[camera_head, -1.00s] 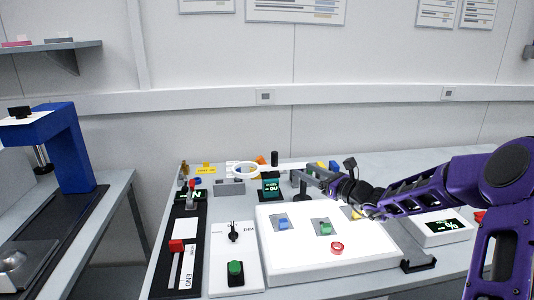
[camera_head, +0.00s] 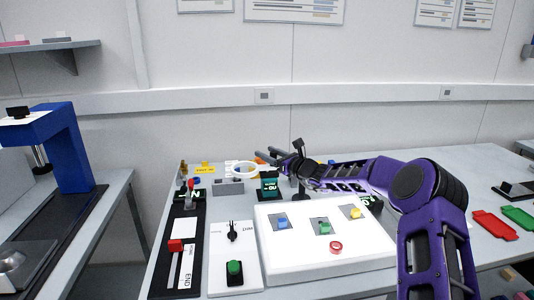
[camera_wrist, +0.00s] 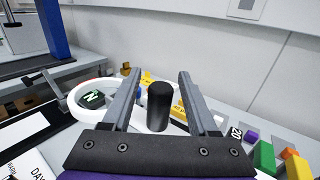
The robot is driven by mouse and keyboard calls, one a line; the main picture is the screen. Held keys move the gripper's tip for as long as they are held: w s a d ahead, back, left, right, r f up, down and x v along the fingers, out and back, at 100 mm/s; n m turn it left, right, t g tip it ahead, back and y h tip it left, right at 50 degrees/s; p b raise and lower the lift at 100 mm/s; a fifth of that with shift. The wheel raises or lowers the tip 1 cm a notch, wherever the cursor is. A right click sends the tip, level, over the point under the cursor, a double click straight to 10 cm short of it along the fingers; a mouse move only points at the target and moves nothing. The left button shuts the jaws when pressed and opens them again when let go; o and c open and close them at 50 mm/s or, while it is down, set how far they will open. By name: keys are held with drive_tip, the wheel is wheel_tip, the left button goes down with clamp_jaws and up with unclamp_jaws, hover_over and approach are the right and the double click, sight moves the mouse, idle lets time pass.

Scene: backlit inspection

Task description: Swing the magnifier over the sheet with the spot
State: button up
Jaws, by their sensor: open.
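The magnifier, a white ring (camera_head: 232,170), is at the back of the table, behind and left of the white light box (camera_head: 300,262). It also shows in the wrist view (camera_wrist: 72,98). Its upright black knob (camera_wrist: 159,108) stands between the fingers of my open gripper (camera_wrist: 161,74), with gaps on both sides. In the head view my gripper (camera_head: 272,156) is at the magnifier's right and hides the knob. Three grey sheets lie on the light box, under a blue block (camera_head: 283,224), a green block (camera_head: 325,228) and a yellow block (camera_head: 355,213). I cannot make out a spot.
Small displays and blocks crowd the back. Red (camera_head: 494,222) and green trays lie at right.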

drive_tip(key=shift+w+a, duration=0.25)
drive_tip(key=shift+c, duration=0.2)
clamp_jaws()
idle(1.1)
